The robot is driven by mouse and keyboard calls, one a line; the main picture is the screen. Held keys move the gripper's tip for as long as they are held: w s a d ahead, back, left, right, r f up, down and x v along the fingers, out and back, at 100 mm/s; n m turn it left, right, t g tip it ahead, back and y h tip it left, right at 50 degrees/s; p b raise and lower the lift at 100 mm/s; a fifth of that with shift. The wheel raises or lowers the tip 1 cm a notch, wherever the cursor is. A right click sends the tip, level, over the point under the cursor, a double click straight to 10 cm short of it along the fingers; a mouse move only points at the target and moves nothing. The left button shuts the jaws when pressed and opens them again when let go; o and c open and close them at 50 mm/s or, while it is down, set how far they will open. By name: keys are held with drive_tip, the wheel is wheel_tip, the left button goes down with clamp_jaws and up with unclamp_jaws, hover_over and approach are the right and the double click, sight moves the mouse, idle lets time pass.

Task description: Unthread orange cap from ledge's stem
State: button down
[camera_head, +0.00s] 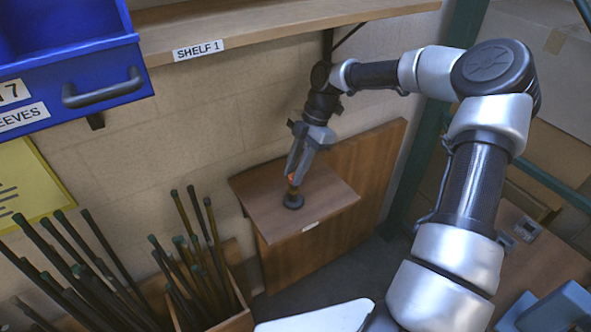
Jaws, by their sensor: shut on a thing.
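The wooden ledge (329,191) stands against the wall in the middle of the view. A short stem with a dark round base (293,201) rises from its top. The small orange cap (292,179) is at the upper end of the stem. My gripper (293,177) points down from above, with its fingers shut on the orange cap. The fingers hide part of the cap, and I cannot tell how far it sits on the stem's thread.
A wooden shelf (270,25) runs along the wall above, with a blue bin (75,65) at the upper left. Several dark rods (190,262) stand in a wooden box (238,321) left of the ledge. A green post (432,165) rises at the right.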

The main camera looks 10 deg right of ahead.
drive_tip(key=n+g, duration=0.1)
drive_tip(key=n, duration=0.2)
drive_tip(key=shift+a+h, duration=0.15)
drive_tip(key=shift+h, duration=0.15)
drive_tip(key=n+g+h, duration=0.1)
drive_tip(key=n, duration=0.2)
drive_tip(key=shift+n, duration=0.4)
drive_tip(key=shift+w+n, duration=0.1)
drive_tip(key=shift+n, duration=0.2)
drive_tip(key=c, duration=2.1)
unclamp_jaws()
drive_tip(key=shift+n, duration=0.4)
clamp_jaws()
drive_tip(key=shift+r, duration=0.9)
drive_tip(key=shift+r, duration=0.85)
